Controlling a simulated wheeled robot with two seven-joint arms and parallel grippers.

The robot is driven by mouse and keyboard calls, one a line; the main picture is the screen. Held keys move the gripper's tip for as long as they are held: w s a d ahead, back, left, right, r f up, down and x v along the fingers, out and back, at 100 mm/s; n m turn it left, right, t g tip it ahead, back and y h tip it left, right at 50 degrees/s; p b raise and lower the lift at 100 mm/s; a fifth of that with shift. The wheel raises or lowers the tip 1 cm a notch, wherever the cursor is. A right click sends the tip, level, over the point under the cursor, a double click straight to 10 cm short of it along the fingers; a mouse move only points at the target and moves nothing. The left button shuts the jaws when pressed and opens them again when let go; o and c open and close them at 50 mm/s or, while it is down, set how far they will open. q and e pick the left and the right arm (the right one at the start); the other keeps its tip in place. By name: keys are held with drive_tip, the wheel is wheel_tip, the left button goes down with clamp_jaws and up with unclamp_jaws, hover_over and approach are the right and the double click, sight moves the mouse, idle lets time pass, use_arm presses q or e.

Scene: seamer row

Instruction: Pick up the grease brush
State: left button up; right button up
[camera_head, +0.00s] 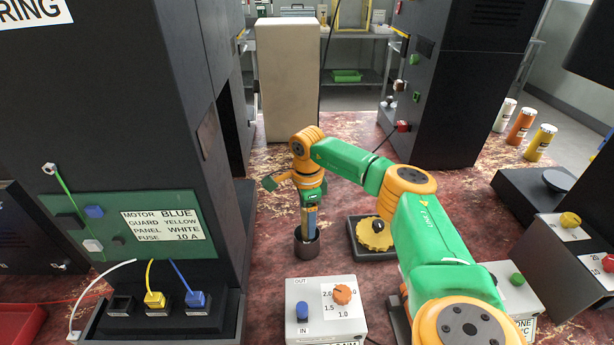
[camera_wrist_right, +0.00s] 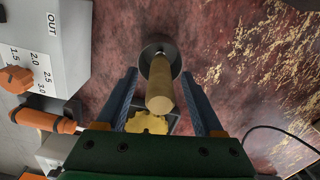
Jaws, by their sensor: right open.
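The grease brush (camera_wrist_right: 160,88) shows in the right wrist view as a pale wooden handle standing in a round dark cup (camera_wrist_right: 150,54); its bristle end is hidden in the cup. In the head view the same cup (camera_head: 307,246) stands on the red-brown worn surface, and the brush is mostly hidden by my fingers. My right gripper (camera_head: 310,208) points down just over the cup. In the wrist view its two blue fingers (camera_wrist_right: 159,78) are apart, one on each side of the handle, with gaps showing between. My left gripper is not in view.
A grey control box (camera_head: 325,312) with an orange knob stands in front of the cup. A dark tray (camera_head: 362,255) with a yellow toothed part (camera_head: 375,236) lies to its right. A tall black machine (camera_head: 130,110) stands at left. Bare surface (camera_head: 265,275) lies left of the cup.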

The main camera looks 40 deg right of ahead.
clamp_jaws()
drive_tip(key=shift+r, duration=0.1)
